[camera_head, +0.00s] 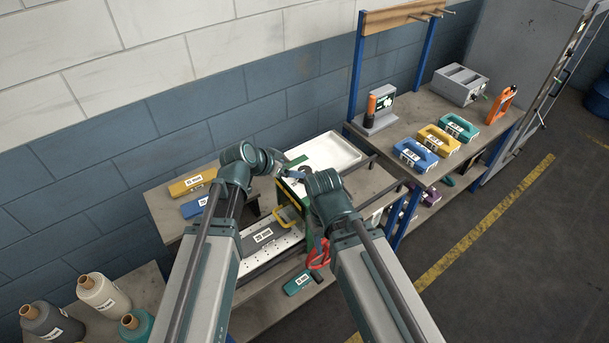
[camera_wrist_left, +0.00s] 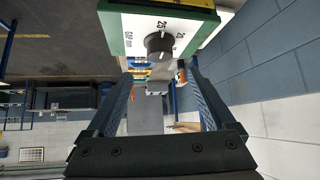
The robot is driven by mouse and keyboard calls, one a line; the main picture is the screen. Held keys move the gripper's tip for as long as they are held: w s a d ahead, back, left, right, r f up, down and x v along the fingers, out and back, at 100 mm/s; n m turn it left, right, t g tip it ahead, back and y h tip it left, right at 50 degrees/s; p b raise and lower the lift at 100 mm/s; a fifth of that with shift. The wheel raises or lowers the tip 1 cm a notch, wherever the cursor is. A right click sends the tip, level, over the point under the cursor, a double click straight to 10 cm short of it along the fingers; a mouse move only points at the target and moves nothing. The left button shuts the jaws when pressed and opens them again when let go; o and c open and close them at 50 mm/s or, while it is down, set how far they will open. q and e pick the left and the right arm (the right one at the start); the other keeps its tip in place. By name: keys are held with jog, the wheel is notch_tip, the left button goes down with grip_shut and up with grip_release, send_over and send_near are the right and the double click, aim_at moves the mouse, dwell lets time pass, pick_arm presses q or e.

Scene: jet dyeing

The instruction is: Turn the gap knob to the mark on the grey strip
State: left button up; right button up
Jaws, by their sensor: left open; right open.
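The gap knob (camera_wrist_left: 160,45) is a black round knob on a white dial face (camera_wrist_left: 140,28), with the numbers 20 and 25 readable, on a green-edged machine. My left gripper (camera_wrist_left: 160,72) is open. The knob stands just beyond its fingertips, roughly midway between them; I see no contact. In the head view my left gripper (camera_head: 276,164) is at the green machine (camera_head: 297,187), and the knob is hidden there. A grey strip (camera_head: 268,246) with a white label lies in front of the machine; its mark is too small to read. My right gripper is open, mostly hidden by its own arm.
A white tray (camera_head: 325,152) stands behind the machine. Yellow (camera_head: 192,182) and blue (camera_head: 196,206) labelled blocks lie to its left. A red looped object (camera_head: 318,257) and a teal labelled block (camera_head: 299,283) are below. Several coloured handled blocks stand on the right bench (camera_head: 405,112).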

aim_at(304, 170)
pick_arm(q)
jog(key=b+x, duration=0.6)
jog(key=x, duration=0.4)
jog(key=shift+f, duration=0.1)
jog(key=shift+w, duration=0.1)
jog(key=c, duration=1.4)
